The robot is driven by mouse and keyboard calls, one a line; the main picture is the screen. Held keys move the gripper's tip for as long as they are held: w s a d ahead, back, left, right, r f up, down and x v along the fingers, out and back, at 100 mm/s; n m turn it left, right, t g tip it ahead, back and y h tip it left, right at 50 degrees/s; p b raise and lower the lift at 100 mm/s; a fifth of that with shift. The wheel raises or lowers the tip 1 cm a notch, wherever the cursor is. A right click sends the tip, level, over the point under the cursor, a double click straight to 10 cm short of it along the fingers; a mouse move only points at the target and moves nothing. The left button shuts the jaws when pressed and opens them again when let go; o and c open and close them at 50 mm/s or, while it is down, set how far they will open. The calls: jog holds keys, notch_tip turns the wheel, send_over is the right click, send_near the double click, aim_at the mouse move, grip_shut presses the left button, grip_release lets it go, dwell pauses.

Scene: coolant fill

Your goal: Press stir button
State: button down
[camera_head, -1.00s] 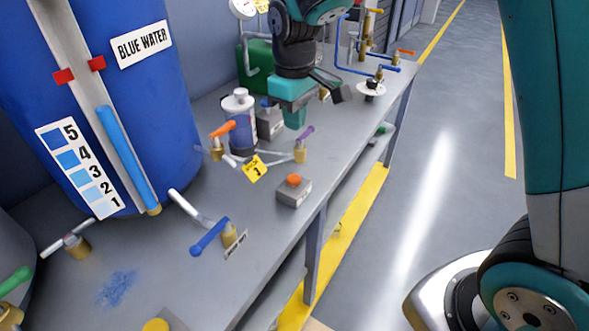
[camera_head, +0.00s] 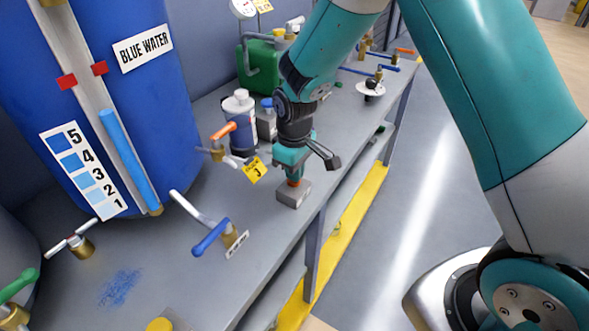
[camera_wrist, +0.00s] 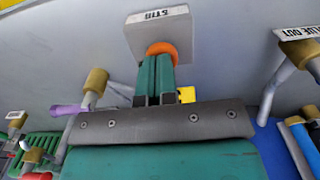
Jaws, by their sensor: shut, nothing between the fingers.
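The stir button is an orange cap on a grey box (camera_head: 294,194) near the front edge of the bench. In the wrist view the box carries a "STIR" label (camera_wrist: 158,14), and the orange button (camera_wrist: 161,47) shows at the fingertips. My gripper (camera_head: 294,179) points down right over the button, its fingers together and empty. In the wrist view the teal fingertips (camera_wrist: 160,58) overlap the button's edge and seem to touch it. I cannot tell whether the button is pressed in. The fingers hide part of the button.
A blue tank marked "BLUE WATER" (camera_head: 142,46) stands at the left. A blue-handled valve (camera_head: 212,237) is in front of it. An orange-handled valve (camera_head: 223,131), a white-capped bottle (camera_head: 240,105) and a yellow tag (camera_head: 254,170) are close left of my gripper.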

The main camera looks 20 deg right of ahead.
jog(key=shift+s+f+b, duration=0.15)
jog(key=shift+f+b, duration=0.4)
jog(key=shift+f, duration=0.55)
notch_tip(320, 180, up, 6)
jog(key=p, duration=0.4)
jog(key=shift+f, duration=0.25)
notch_tip(320, 180, up, 10)
jog(key=b, duration=0.1)
jog(key=shift+w+f, duration=0.25)
